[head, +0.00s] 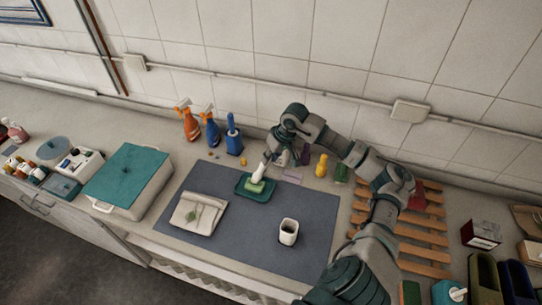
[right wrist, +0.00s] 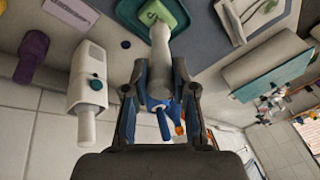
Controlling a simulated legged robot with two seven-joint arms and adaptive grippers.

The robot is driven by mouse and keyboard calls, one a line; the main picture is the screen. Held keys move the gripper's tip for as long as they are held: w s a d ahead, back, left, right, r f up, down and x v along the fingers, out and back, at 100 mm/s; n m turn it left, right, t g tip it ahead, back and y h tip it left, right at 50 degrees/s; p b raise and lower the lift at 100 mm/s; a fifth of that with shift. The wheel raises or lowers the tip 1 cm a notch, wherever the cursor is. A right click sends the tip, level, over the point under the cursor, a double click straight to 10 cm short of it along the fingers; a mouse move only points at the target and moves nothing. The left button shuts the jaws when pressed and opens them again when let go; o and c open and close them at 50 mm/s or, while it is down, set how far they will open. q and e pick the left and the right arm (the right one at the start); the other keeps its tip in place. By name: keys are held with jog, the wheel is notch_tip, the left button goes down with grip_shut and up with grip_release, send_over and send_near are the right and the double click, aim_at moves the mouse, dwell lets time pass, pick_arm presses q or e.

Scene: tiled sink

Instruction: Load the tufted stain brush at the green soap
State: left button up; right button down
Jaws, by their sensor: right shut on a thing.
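The brush (head: 261,171) is a pale, slim tool held in my right gripper (head: 270,155), which is shut on it. In the right wrist view the pale brush (right wrist: 160,42) stands out between the two fingers of the gripper (right wrist: 160,72). Its far end is at the green soap (right wrist: 151,14), a light green block in a darker green dish (right wrist: 178,15). In the head view the soap (head: 255,187) and dish (head: 243,193) lie on the grey mat. I cannot tell how firmly brush and soap touch; the bristles are hidden. My left gripper is out of view.
Spray bottles (head: 188,124) stand behind, a teal-lidded box (head: 125,175) at left, and a wooden rack (head: 425,235) at right.

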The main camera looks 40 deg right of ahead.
jog(key=shift+a+r, duration=0.15)
jog(key=shift+a, duration=0.2)
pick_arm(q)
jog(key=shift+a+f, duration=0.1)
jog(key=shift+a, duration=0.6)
pick_arm(e)
jog(key=shift+a, duration=0.1)
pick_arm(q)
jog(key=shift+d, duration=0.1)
pick_arm(e)
jog(key=shift+d+f, duration=0.25)
jog(key=shift+d, duration=0.15)
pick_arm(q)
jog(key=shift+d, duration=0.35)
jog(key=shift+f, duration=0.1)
pick_arm(e)
jog(key=shift+a, duration=0.15)
